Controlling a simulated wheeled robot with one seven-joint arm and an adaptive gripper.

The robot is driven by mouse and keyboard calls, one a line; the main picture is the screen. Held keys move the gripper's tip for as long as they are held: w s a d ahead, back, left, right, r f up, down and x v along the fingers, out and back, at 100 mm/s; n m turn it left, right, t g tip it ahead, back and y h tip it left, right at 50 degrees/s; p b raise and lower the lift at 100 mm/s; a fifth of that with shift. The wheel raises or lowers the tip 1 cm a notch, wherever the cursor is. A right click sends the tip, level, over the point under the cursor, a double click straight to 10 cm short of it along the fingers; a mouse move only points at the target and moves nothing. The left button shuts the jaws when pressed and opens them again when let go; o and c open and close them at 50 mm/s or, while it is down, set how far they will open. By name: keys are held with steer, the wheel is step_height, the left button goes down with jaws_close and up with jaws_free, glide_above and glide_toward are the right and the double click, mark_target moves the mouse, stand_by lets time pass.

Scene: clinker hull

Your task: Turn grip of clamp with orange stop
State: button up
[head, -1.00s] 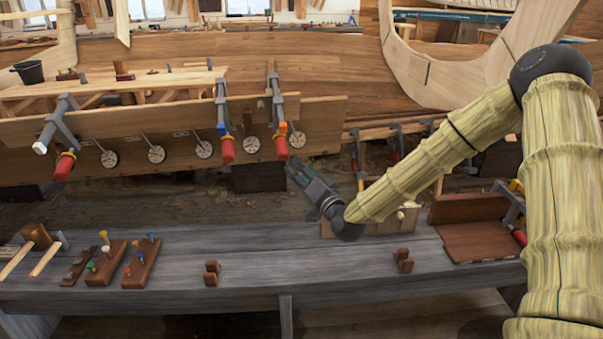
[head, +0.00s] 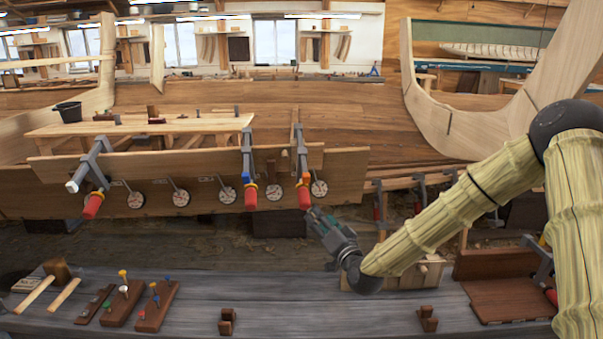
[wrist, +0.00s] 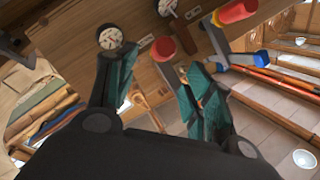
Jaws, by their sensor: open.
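The clamp with the orange stop (head: 304,178) is the rightmost of three clamps on the hull plank. My gripper (head: 312,212) is open, just below and to the right of that grip. In the wrist view my two fingers (wrist: 158,64) stand apart with the grip beyond and between their tips; I cannot tell whether they touch it. The orange stop is mostly hidden behind the right finger there.
The clamp with the blue stop (head: 246,177) is close on the left; its red grip (wrist: 237,12) shows in the wrist view. A clamp with a white stop (head: 72,186) is farther left. Round dials (head: 319,188) hang along the plank. The grey bench (head: 290,300) carries tools and blocks.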

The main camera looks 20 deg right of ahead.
mark_target(302, 195)
steer(key=w+a+r+n+h+p, duration=0.1)
steer(key=w+n+h+p, duration=0.1)
steer(key=shift+w+a+r+g+h, duration=0.2)
steer(key=shift+a+r+g+h, duration=0.1)
steer(key=shift+a+r+h, duration=0.1)
steer(key=shift+w+a+n+g+h+p, duration=0.5)
steer(key=shift+w+n+h+p, duration=0.15)
steer(key=shift+n+h, duration=0.4)
steer(key=w, duration=0.7)
steer(key=w+d, duration=0.1)
steer(key=w, duration=0.2)
steer(key=shift+w+d, duration=0.1)
steer(key=shift+w, duration=0.2)
steer(key=shift+f, duration=0.1)
steer(key=c, duration=1)
